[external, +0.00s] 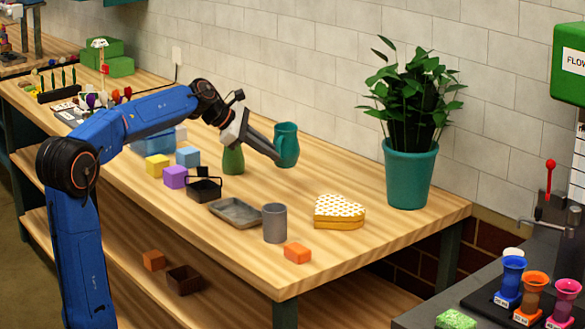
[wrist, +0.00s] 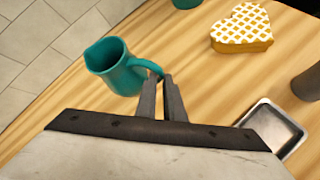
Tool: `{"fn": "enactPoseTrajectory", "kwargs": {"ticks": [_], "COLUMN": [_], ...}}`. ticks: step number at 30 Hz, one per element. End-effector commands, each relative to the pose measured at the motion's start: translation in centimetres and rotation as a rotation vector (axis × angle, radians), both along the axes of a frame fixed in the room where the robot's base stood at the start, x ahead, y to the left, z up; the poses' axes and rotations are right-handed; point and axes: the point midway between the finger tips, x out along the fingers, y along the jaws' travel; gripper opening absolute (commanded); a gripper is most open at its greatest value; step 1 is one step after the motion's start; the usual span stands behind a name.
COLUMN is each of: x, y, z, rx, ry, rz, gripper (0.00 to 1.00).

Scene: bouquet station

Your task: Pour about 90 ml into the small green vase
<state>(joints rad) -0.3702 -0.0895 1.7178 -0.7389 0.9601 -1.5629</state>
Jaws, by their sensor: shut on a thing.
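A teal pitcher (external: 287,147) stands upright or nearly so behind the middle of the table; it also shows in the wrist view (wrist: 110,66). My gripper (external: 277,157) is shut on the pitcher's handle, with the fingertips on the handle in the wrist view (wrist: 160,84). I cannot tell whether the pitcher's base touches the table. The small green vase (external: 233,160) stands on the table just left of the pitcher, partly behind my gripper. It is not in the wrist view. The liquid inside the pitcher and the vase's inside are hidden.
A grey tray (external: 236,212), a grey cup (external: 274,223), a heart-shaped box (external: 338,212) and an orange block (external: 297,253) are nearer the front. A dark basket (external: 204,188) and coloured blocks lie left. A teal potted plant (external: 408,175) stands right. The wall is close behind.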

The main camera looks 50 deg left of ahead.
Motion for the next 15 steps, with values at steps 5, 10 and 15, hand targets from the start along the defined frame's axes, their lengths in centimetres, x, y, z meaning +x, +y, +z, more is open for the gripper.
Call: {"fn": "enactPoseTrajectory", "kwargs": {"ticks": [5,10,15], "x": [-2.4,-4.8,-6.9], "y": [0.2,0.5,0.7], "z": [-0.9,-1.9,-2.7], "rx": [-0.011,-0.026,-0.038], "ry": [0.003,0.005,0.006], "rz": [0.151,0.293,0.405], "gripper": [0.00,0.00,0.00]}}
